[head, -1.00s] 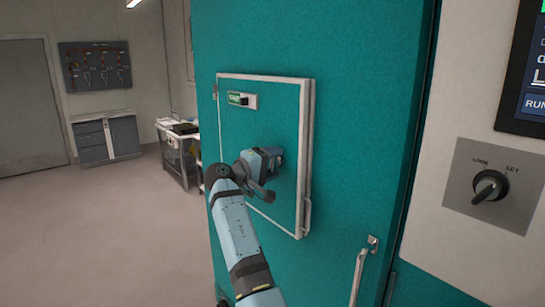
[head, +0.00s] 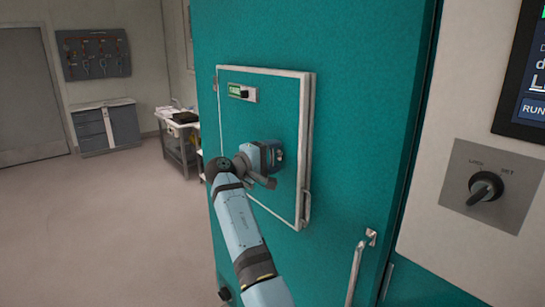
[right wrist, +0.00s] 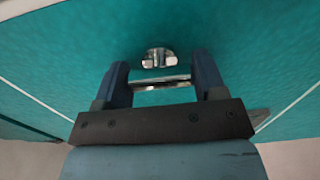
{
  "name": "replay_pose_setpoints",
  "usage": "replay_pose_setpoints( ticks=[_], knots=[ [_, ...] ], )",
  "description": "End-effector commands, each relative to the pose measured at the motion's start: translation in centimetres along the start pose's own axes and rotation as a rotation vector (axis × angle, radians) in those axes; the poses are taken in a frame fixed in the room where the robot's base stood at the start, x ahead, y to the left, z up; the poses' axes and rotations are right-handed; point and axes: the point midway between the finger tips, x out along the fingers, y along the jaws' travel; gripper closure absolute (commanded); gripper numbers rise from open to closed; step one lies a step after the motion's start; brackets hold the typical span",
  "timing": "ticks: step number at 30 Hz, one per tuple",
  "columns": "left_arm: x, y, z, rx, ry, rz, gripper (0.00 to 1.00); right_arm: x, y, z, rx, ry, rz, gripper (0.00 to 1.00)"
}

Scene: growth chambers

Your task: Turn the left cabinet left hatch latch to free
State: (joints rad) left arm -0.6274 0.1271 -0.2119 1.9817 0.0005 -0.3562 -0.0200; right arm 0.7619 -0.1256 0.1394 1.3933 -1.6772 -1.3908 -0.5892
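The left hatch (head: 235,125) is a teal panel with a pale frame on the teal cabinet (head: 345,140), and it looks closed. My right gripper (head: 279,156) is at the right half of the hatch, its fingers mostly hidden in the head view. In the right wrist view my right gripper (right wrist: 160,78) is open, fingers apart. A small silver metal knob (right wrist: 160,58), apparently the latch, shows just beyond the fingertips, centred between them. A thin metal bar (right wrist: 160,82) crosses between the fingers; I cannot tell what it belongs to. My left gripper is not in view.
A green-marked plate (head: 242,92) with a black tab is near the hatch's top left. A pale handle (head: 307,208) is at its lower right edge. A long door handle (head: 357,265) and a rotary switch (head: 485,187) stand right. A cart (head: 180,143) and open floor lie left.

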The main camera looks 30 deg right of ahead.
Motion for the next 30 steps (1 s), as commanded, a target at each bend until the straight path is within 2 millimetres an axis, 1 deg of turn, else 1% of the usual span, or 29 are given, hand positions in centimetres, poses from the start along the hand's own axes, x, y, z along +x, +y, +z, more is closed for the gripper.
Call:
replay_pose_setpoints(
  ticks=[1,3,11,14,17,20,27,30],
  knots=[
    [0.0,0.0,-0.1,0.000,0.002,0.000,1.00,0.1,0.1,0.0,0.001,-0.001,0.002,0.25],
    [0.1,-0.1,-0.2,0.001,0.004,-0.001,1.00,0.1,0.1,0.0,0.001,-0.001,0.002,0.11],
    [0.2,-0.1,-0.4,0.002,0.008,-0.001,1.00,0.0,0.0,0.0,0.001,0.000,0.000,0.11],
    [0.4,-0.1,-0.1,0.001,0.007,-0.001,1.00,-0.6,-0.1,0.0,0.001,0.001,0.000,0.11],
    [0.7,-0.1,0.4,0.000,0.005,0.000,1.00,-1.9,-0.2,-0.1,0.001,0.002,0.000,0.11],
    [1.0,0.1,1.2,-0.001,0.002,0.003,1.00,-4.0,-0.4,-0.1,0.001,0.003,0.000,0.11],
    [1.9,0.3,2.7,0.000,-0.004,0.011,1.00,-9.5,-0.3,-0.1,0.002,0.002,0.000,0.11],
    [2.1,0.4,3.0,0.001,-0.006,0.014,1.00,-11.3,-0.2,0.0,0.002,0.002,0.000,0.11]
  ],
)
